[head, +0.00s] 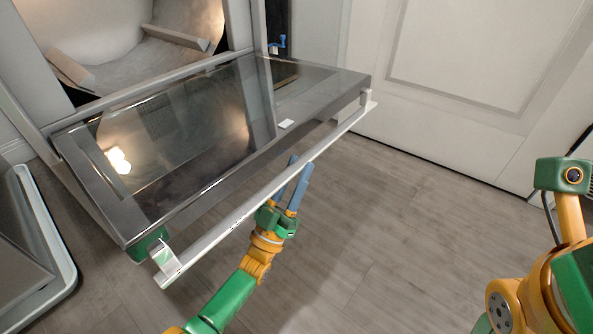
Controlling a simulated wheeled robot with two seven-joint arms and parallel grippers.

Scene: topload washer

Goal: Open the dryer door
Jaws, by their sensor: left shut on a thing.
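The dryer door (190,135) is a grey-framed glass panel hinged along its bottom edge. It is swung down and out, so the dryer drum (130,35) shows behind it, lit inside. A long pale handle bar (235,215) runs along the door's outer edge on two short mounts. My left gripper (298,172) is at the middle of this bar, with its blue fingers shut on it. The exact finger contact is partly hidden by the bar. My right arm is at the right edge, with its gripper out of view.
A white panelled door (460,60) stands behind, to the right of the dryer. A pale-rimmed box-like object (62,245) is at the left edge. A small blue valve (277,43) is beside the dryer. The wooden floor (400,220) between my arms is clear.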

